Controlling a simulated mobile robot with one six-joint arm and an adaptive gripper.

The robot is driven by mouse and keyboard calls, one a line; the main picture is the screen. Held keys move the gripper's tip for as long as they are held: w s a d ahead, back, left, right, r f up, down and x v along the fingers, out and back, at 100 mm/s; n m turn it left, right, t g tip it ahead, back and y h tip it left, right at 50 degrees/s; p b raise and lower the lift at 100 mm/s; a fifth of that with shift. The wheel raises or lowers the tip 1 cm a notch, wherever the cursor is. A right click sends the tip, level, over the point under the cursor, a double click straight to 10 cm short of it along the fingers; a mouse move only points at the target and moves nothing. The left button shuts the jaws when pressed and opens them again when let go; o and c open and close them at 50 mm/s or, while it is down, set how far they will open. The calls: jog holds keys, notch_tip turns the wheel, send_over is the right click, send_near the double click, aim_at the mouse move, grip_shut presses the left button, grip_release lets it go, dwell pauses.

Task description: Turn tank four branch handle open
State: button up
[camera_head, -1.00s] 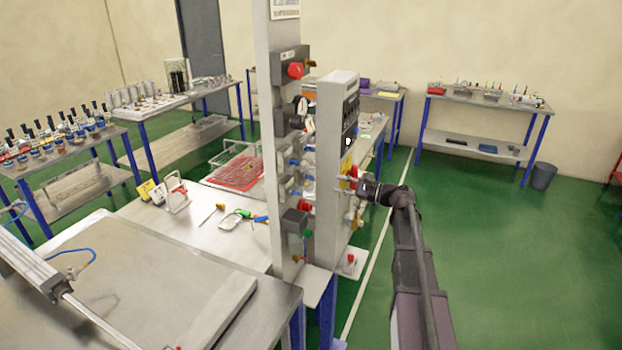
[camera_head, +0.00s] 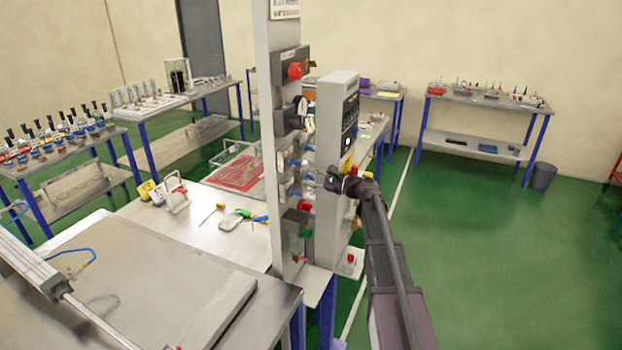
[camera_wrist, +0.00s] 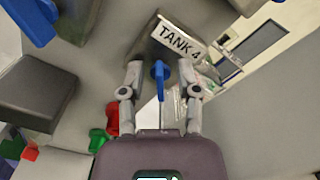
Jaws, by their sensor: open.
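The tank four branch handle (camera_wrist: 158,80) is a small blue lever below a white TANK 4 label (camera_wrist: 180,42) in the wrist view. My gripper (camera_wrist: 161,78) is open, with one finger on each side of the blue handle. Contact between the fingers and the handle cannot be made out. In the head view my gripper (camera_head: 326,180) reaches leftward to the valves on the grey upright panel (camera_head: 270,100). The handle is too small to tell apart there.
Another blue handle (camera_wrist: 35,20) and a dark grey block (camera_wrist: 35,92) lie left in the wrist view. Green and red parts (camera_wrist: 102,135) sit below left. In the head view a grey cabinet (camera_head: 335,105) stands close behind my wrist. The green floor (camera_head: 490,270) is clear at right.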

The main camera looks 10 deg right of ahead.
grip_shut()
jog(key=shift+n, duration=0.8)
grip_release()
